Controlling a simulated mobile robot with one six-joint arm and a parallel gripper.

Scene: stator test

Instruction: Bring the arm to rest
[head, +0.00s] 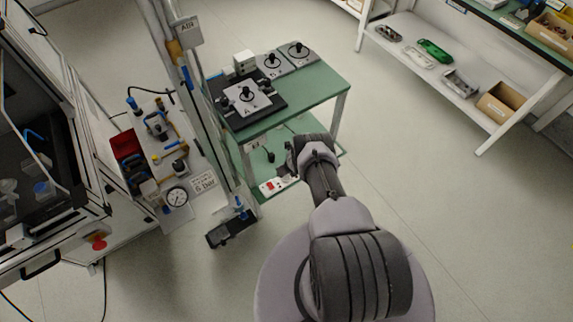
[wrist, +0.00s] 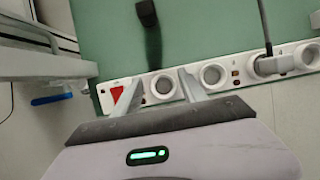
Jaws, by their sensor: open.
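My arm (head: 326,190) reaches up from the lower middle of the head view, with its wrist end near the front edge of the green table. In the wrist view my gripper (wrist: 159,84) has two grey fingers standing apart, with nothing between them. The fingers point toward a white power strip (wrist: 215,75) with a red switch and several round sockets. In the head view the power strip (head: 274,186) lies on the lower green shelf. I cannot tell whether the fingers touch it. The fingertips are hard to make out in the head view.
A post and pneumatic panel (head: 165,150) stand to the left, beside an open machine. A shelf (head: 440,75) with parts stands at upper right. The floor (head: 470,230) at right is clear.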

